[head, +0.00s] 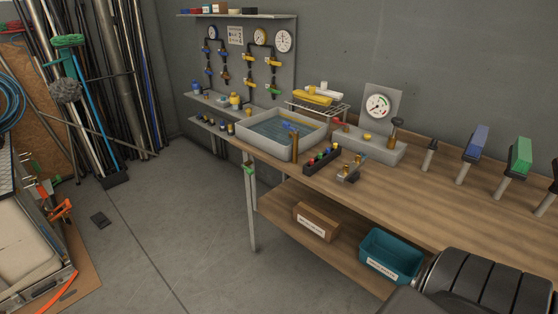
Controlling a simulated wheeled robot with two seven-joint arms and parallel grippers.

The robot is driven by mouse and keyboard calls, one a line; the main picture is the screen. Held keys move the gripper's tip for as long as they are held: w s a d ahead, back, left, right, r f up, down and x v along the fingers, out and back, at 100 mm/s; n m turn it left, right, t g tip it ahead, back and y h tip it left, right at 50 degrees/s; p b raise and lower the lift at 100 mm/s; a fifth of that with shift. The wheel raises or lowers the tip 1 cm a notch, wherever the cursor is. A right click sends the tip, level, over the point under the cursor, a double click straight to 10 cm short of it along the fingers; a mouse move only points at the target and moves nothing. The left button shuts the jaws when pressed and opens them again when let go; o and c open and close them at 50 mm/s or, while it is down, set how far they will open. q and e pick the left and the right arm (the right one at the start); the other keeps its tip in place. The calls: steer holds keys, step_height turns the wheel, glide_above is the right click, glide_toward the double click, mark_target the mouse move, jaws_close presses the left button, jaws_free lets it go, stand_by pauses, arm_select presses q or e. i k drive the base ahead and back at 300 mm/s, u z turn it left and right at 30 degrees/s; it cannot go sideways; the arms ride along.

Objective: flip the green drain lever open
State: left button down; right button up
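A small green piece (248,169), which looks like the drain lever, is at the top of the bench's front leg, below the grey sink (292,148). It is too small here to tell how its handle is turned. The sink is a shallow rectangular basin with water in it, set at the left end of the wooden bench (450,206). A blue-handled brass tap (294,142) stands at its front right. Neither of my grippers is in view, and nothing touches the green piece.
On the bench are a dark rack of coloured knobs (322,159), brass fittings (350,172) and a pressure gauge (378,106). The lower shelf holds a cardboard box (316,221) and a teal bin (391,256). The concrete floor (185,215) left of the bench is mostly clear.

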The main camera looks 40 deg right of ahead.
mark_target(250, 172)
steer(key=z, duration=1.1)
steer(key=i, duration=0.95)
steer(key=z, duration=1.1)
